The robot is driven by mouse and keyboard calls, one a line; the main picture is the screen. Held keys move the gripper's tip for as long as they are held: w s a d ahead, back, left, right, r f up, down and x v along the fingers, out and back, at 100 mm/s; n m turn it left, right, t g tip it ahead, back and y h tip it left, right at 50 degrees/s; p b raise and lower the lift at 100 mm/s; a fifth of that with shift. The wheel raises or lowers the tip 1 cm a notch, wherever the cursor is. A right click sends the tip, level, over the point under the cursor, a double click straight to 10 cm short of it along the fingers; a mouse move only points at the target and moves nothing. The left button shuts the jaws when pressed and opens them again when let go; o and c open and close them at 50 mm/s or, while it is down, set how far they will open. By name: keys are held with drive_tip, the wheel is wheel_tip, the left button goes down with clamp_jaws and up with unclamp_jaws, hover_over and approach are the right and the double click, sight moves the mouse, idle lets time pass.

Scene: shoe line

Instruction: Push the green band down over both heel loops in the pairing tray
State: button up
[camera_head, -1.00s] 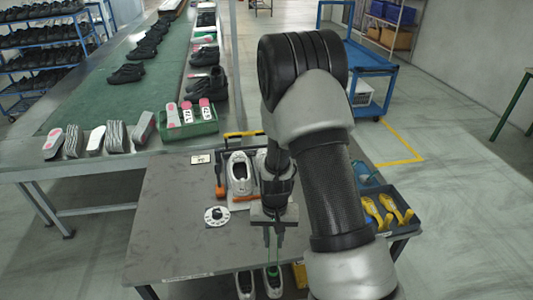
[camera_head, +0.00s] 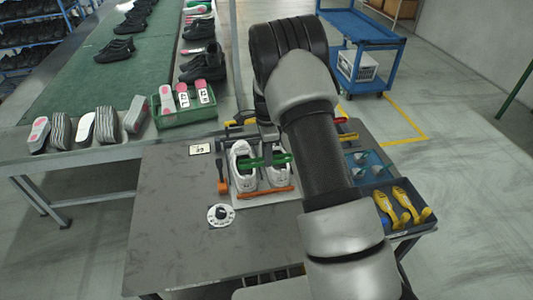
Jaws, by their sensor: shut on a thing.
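Two light grey-white shoes stand side by side in the pairing tray (camera_head: 240,203): the left shoe (camera_head: 243,177) and the right shoe (camera_head: 279,178). An orange bar (camera_head: 265,193) lies across their near ends. The green band (camera_head: 278,160) stretches crosswise over the upper part of both shoes. My gripper (camera_head: 267,152) is above the tray, shut on the band between the two shoes. Its fingers are small and partly hidden by the band and my arm. The heel loops are too small to make out, and I cannot tell whether the band is around them.
An orange-handled tool (camera_head: 222,186) stands left of the shoes. A round black-and-white dial (camera_head: 221,215) and a small label card (camera_head: 200,149) lie on the table (camera_head: 170,235). A dark bin with yellow tools (camera_head: 400,205) is at the right. The left table area is clear.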

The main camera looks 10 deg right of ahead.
drive_tip(key=shift+f+b, duration=1.3)
drive_tip(key=shift+f, duration=1.1)
drive_tip(key=shift+f+b, duration=0.35)
drive_tip(key=shift+f, duration=0.15)
drive_tip(key=o, duration=1.1)
drive_tip(key=shift+r+p, duration=2.4)
drive_tip(key=shift+r, duration=2.15)
